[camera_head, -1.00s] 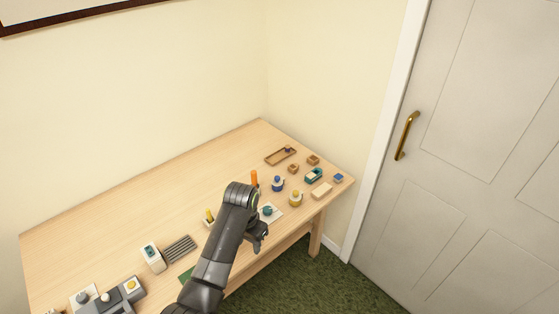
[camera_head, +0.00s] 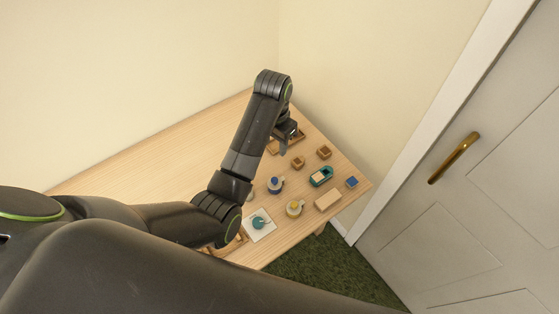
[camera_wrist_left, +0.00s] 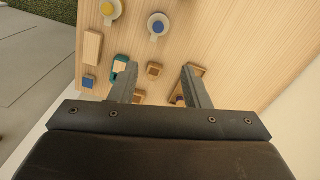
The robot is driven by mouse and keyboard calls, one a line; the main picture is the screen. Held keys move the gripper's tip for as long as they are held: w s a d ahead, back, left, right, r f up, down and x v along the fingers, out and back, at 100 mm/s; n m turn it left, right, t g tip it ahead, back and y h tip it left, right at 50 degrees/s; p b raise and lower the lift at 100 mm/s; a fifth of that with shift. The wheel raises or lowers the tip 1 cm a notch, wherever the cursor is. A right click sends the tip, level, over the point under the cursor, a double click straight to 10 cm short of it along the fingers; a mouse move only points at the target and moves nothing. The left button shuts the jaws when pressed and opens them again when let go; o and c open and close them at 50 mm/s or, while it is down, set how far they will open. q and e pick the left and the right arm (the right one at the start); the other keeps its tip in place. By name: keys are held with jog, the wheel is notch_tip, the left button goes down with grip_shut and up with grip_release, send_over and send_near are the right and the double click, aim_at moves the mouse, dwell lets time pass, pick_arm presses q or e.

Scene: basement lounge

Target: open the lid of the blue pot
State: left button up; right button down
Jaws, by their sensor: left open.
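The blue pot (camera_head: 275,185) is a small pale round pot with a blue top, standing upright on the table. It also shows in the left wrist view (camera_wrist_left: 158,25), near the top, where a pale ring surrounds its blue top. The blue top sits on the pot. My left gripper (camera_head: 288,142) is open and empty above the far right part of the table, away from the pot. In the left wrist view its two fingers (camera_wrist_left: 159,68) are spread wide, with the pot beyond their tips. My right gripper is not in view.
A similar pot with a yellow top (camera_head: 294,208) stands beside the blue one. A teal-lidded pot on a white square (camera_head: 259,224), a teal container (camera_head: 321,176), a pale block (camera_head: 328,199), a blue block (camera_head: 351,182) and small wooden boxes (camera_head: 324,152) are nearby. A tray lies under the gripper.

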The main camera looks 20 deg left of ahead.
pick_arm(q)
notch_tip(320, 180, down, 4)
jog(key=s, duration=0.2)
send_over(275, 179)
notch_tip(275, 179, down, 8)
jog(key=shift+r+p, duration=0.1)
jog(key=shift+p, duration=0.35)
notch_tip(275, 179, down, 3)
jog(key=shift+f, duration=0.95)
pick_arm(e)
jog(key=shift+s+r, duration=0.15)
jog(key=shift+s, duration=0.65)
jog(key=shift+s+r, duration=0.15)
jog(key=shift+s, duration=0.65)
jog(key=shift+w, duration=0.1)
pick_arm(q)
jog(key=shift+c, duration=0.5)
grip_shut()
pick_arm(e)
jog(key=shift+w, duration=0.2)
